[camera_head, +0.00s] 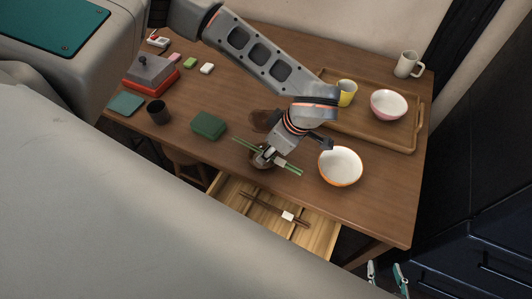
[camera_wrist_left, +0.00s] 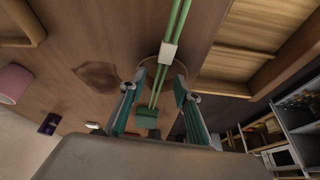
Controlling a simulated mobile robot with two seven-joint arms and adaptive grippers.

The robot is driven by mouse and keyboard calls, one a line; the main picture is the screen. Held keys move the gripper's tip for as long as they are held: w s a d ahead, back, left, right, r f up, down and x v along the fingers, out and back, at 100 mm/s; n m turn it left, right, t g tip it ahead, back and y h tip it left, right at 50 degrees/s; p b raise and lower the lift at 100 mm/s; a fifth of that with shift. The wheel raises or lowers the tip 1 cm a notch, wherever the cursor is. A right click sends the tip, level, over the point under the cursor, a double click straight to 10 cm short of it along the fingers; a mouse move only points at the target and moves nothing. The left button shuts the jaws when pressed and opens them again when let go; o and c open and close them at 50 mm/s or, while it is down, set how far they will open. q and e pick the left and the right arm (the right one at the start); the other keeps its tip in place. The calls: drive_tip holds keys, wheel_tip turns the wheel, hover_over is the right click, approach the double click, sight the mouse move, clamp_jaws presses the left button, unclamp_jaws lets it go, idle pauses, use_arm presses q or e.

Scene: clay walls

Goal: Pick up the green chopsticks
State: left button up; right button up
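The green chopsticks (camera_head: 289,168), joined by a pale band, lie across a small round brown piece (camera_head: 262,160) near the table's front edge. They also show in the left wrist view (camera_wrist_left: 178,22), running between the fingers. My left gripper (camera_wrist_left: 160,82) is at the chopsticks with its teal fingers apart on either side of them. I see no clear contact. In the head view, the wrist partly hides this gripper. My right gripper (camera_head: 385,268) is low at the right, away from the table, with its fingers apart and empty.
An orange-rimmed bowl (camera_head: 340,166) stands right of the chopsticks, a green box (camera_head: 209,125) left. An open drawer (camera_head: 318,232) below holds dark chopsticks (camera_head: 262,207). A wooden tray (camera_head: 398,142) with a yellow mug (camera_head: 347,92) and pink bowl (camera_head: 389,104) lies behind.

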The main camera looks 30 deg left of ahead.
use_arm(q)
drive_tip(key=c, duration=0.9)
drive_tip(key=shift+o, duration=0.2)
drive_tip(key=shift+r, duration=0.1)
